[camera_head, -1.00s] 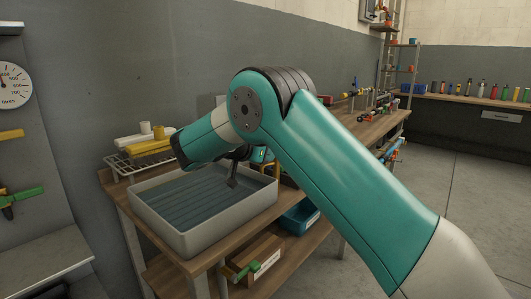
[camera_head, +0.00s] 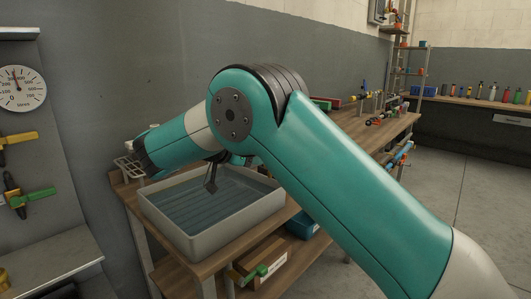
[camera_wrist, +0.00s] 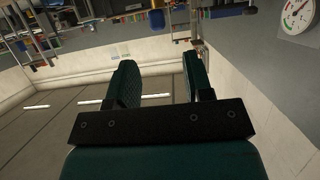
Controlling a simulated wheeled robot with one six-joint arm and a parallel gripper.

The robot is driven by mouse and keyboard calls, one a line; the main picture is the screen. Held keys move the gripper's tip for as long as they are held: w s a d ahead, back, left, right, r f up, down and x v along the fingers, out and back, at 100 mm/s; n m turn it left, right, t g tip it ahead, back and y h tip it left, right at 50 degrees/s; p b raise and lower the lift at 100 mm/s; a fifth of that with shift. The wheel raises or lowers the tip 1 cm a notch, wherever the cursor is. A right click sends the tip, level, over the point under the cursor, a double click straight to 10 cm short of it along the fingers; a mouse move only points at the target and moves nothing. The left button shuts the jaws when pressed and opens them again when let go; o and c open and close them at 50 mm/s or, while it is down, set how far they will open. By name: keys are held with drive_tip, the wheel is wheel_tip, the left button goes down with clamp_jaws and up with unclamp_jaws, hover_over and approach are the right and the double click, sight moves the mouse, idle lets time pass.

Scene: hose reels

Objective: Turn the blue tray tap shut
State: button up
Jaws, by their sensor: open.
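A grey tray (camera_head: 240,236) with a ribbed, blue-tinted inside stands on the wooden bench. I cannot make out a blue tap on it in the head view; my arm covers the area behind and right of the tray. My gripper is mostly hidden by my arm there; a dark piece (camera_head: 210,187) hangs above the tray. In the wrist view my gripper (camera_wrist: 160,80) has its two teal fingers well apart with nothing between them. A small blue thing (camera_wrist: 157,18) shows beyond them at the top; I cannot tell what it is.
A blue bin (camera_head: 303,226) and a box with a green-handled valve (camera_head: 260,271) sit under the bench top. A gauge (camera_head: 22,88) and yellow (camera_head: 20,137) and green (camera_head: 30,197) handles are at the left. The floor (camera_head: 440,170) to the right is clear.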

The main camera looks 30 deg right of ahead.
drive_tip(key=p+v, duration=0.8)
drive_tip(key=p, duration=0.4)
